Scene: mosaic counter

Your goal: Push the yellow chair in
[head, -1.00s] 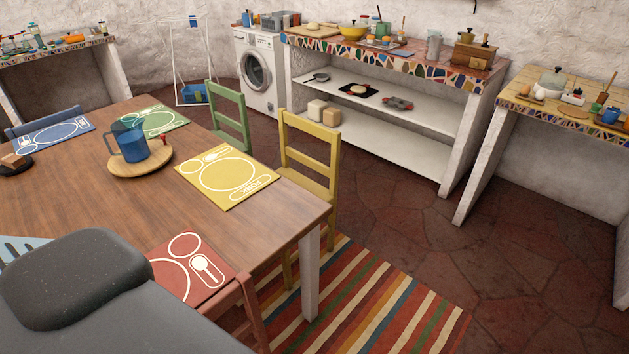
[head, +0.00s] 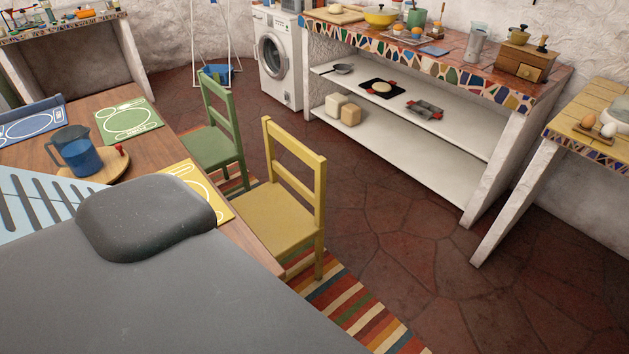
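The yellow chair (head: 276,212) stands upright at the right side of the wooden table (head: 150,112), on the striped rug. Its backrest faces away from the table, toward the mosaic counter. Much of its seat shows between the backrest and the table edge. The yellow placemat (head: 217,201) lies on the table in front of it, partly hidden by a dark grey part of my body. Neither of my grippers is in view.
A green chair (head: 222,130) stands just beyond the yellow one. A striped rug (head: 352,312) lies under the chairs. A mosaic counter (head: 440,150) with a white shelf stands behind. Stone floor (head: 400,240) between chair and counter is clear. A blue pitcher (head: 78,152) stands on the table.

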